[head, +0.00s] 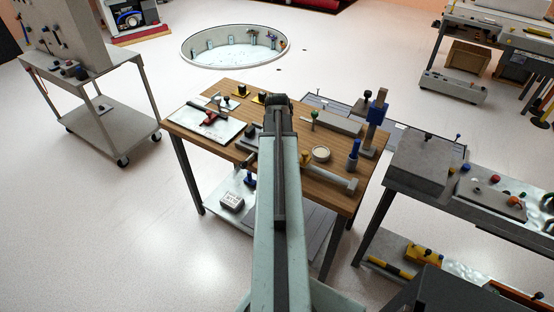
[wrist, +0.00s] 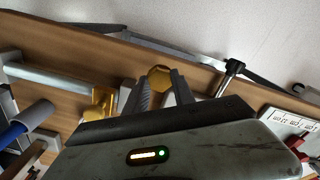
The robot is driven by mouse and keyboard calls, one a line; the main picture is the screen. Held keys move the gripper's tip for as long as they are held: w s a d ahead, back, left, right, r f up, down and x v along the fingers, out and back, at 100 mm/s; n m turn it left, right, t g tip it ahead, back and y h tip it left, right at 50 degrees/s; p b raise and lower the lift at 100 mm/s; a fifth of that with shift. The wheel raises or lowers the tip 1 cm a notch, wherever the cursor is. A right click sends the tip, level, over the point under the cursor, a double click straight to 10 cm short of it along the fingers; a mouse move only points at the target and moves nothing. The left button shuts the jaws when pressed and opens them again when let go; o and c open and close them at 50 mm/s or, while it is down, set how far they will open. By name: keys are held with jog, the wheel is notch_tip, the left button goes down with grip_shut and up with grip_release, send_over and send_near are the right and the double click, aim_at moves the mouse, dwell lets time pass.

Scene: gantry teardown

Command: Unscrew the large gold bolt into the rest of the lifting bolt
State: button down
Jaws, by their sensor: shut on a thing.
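In the wrist view, my gripper (wrist: 161,92) has its two dark fingers on either side of a gold hexagonal bolt head (wrist: 159,77). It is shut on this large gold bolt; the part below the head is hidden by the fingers. In the head view my arm covers the gripper and the bolt. A second gold piece (wrist: 104,98) sits at the end of a grey bar (wrist: 60,77) left of the gripper. I cannot tell which part is the rest of the lifting bolt.
A black-ended rod (wrist: 235,67) lies right of the gripper. A grey bench (head: 420,170) stands close on the right.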

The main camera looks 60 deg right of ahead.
jog(key=shift+f, duration=0.15)
jog(key=shift+f+b, duration=0.5)
jog(key=shift+b, duration=0.1)
jog(key=shift+f, duration=0.2)
jog(key=shift+r, duration=0.1)
